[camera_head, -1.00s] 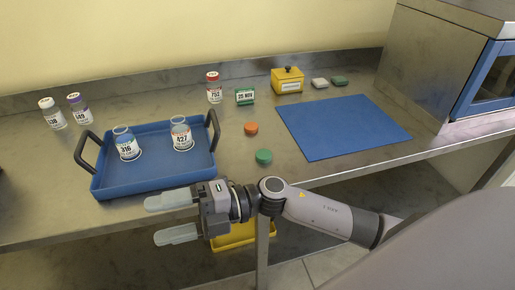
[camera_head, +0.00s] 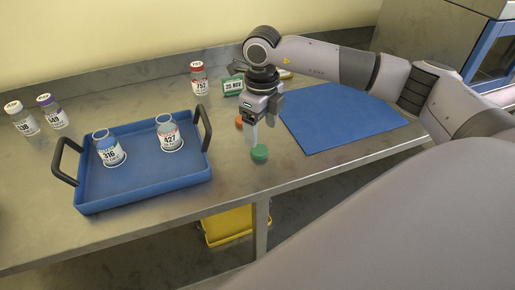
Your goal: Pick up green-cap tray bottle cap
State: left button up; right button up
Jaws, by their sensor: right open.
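The green cap (camera_head: 260,153) lies on the metal bench, right of the blue tray and near the front edge. My right gripper (camera_head: 262,138) points down just above and behind the green cap. Its jaws are open and empty, and I cannot tell whether a fingertip touches the cap. The blue tray (camera_head: 140,195) holds two uncapped bottles, one marked 316 (camera_head: 109,149) and one marked 427 (camera_head: 168,135). My left gripper is not in view.
An orange cap (camera_head: 239,121) lies just behind my right gripper, partly hidden. A blue mat (camera_head: 345,118) lies to the right. Capped bottles (camera_head: 199,80) and a green date block (camera_head: 232,86) stand behind. A yellow bin (camera_head: 228,225) is below the bench.

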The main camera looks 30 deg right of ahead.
aim_at(259, 149)
jog(key=f, duration=0.3)
jog(key=f+p, duration=0.1)
jog(key=f, duration=0.2)
jog(key=shift+w+a, duration=0.1)
jog(key=shift+a, duration=0.1)
jog(key=c, duration=1.1)
